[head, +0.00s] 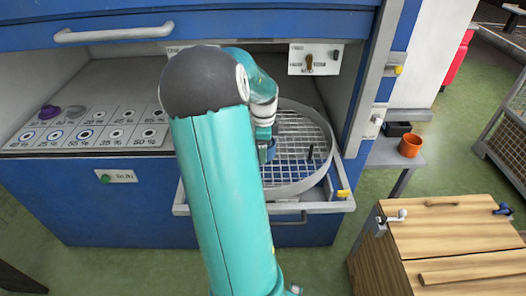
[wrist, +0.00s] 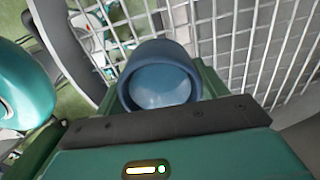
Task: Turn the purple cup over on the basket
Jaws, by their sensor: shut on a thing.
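My gripper (wrist: 162,96) is shut on a blue cup (wrist: 160,78), whose round opening faces the wrist camera. In the head view the blue cup (head: 268,150) shows only in small part beside my arm. The cup is over the round wire basket (head: 326,135), whose grid also fills much of the wrist view (wrist: 275,40). I cannot tell whether the cup touches the grid. A small purple round thing (head: 47,112) sits at the far left of the grey panel. It is too small to tell whether it is a cup.
The basket lies in a pulled-out drawer frame (head: 345,206) of the blue cabinet. An orange cup (head: 411,145) and a black box (head: 397,129) stand on a side shelf at right. A wooden box (head: 440,235) stands at front right. Green floor is open at lower left.

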